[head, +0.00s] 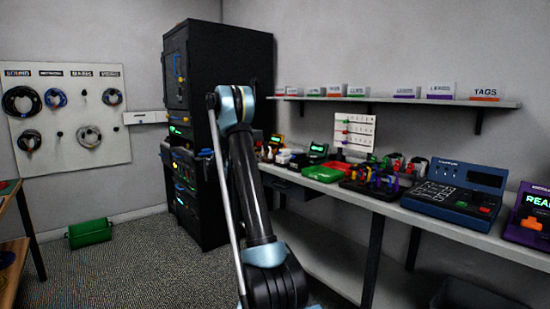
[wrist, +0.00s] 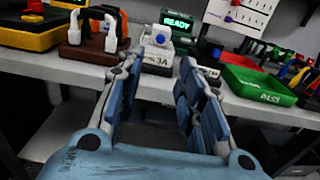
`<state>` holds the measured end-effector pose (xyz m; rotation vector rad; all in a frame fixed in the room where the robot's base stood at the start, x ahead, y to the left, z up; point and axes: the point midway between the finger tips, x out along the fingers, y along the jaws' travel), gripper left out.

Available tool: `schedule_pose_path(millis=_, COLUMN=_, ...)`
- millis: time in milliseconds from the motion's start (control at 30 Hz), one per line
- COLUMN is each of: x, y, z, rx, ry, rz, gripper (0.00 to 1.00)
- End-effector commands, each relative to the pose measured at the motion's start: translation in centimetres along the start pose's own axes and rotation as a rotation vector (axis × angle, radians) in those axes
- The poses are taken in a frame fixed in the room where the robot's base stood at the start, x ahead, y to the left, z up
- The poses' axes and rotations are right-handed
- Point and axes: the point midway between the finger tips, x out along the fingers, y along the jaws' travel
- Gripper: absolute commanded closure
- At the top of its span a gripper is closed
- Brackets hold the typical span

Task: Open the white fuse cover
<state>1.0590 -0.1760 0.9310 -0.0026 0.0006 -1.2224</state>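A small white fuse box (wrist: 157,60) marked 3A, with a blue knob (wrist: 160,38) on its upper part, stands on the bench near its front edge. I take its white top part to be the fuse cover; it looks closed, though the detail is small. My gripper (wrist: 158,80) is open and empty. In the wrist view its two blue fingers point toward the bench, one on each side of the white box, and appear short of it. In the head view small white items (head: 285,157) lie on the bench beyond my arm, and my gripper cannot be made out.
The bench front edge (wrist: 60,72) runs below. A dark cabinet (head: 190,80) stands left.

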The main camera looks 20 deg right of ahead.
Motion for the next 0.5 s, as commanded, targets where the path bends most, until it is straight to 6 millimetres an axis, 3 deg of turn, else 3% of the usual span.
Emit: schedule_pose_path(millis=500, x=9.3, y=-0.1, z=0.0, rx=0.001, ry=0.001, rz=-0.002, gripper=0.65)
